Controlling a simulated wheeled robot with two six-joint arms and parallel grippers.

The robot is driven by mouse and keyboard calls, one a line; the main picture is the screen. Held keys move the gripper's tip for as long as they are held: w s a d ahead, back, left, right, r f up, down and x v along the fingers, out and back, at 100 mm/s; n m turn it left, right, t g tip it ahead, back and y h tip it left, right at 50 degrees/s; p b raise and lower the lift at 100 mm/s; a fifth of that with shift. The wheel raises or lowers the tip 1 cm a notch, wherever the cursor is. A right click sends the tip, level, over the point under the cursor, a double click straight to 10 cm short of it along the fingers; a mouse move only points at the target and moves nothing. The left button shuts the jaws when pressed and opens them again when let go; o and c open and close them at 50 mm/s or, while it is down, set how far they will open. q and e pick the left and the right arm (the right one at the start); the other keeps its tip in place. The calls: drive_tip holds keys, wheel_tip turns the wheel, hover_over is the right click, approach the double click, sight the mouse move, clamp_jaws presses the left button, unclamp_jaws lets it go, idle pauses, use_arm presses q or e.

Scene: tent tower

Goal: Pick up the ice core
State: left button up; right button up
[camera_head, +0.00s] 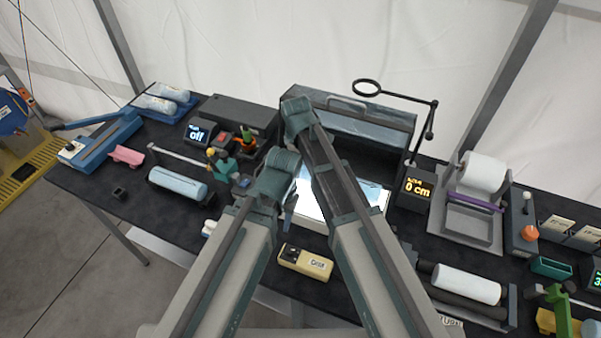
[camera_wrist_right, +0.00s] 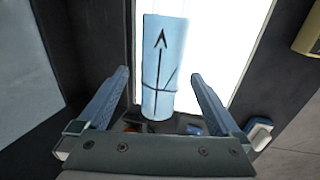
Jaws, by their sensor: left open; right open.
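The ice core (camera_wrist_right: 163,60) is a pale blue cylinder with a black arrow and a dark line around it. In the right wrist view it lies lengthwise over a bright white panel (camera_wrist_right: 240,45). My right gripper (camera_wrist_right: 160,76) is open, with one finger on each side of the core and gaps between. In the head view my right gripper (camera_head: 298,112) is the upper one, by the lit panel (camera_head: 312,205); my arm hides the core there. My left gripper (camera_head: 276,172) is open and lower, left of the panel; its fingertips are mostly hidden.
Another pale blue cylinder (camera_head: 178,185) lies in a cradle at left. A beige box (camera_head: 305,262) sits at the front edge. The black table (camera_head: 90,177) is crowded.

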drive_tip(key=f+b, duration=0.1)
drive_tip(key=f, duration=0.1)
drive_tip(key=f+b, duration=0.1)
drive_tip(key=shift+w+a+f+b, duration=0.1)
drive_tip(key=shift+w+f+b, duration=0.1)
drive_tip(key=shift+f+b, duration=0.2)
drive_tip(key=shift+r, duration=0.1)
clamp_jaws()
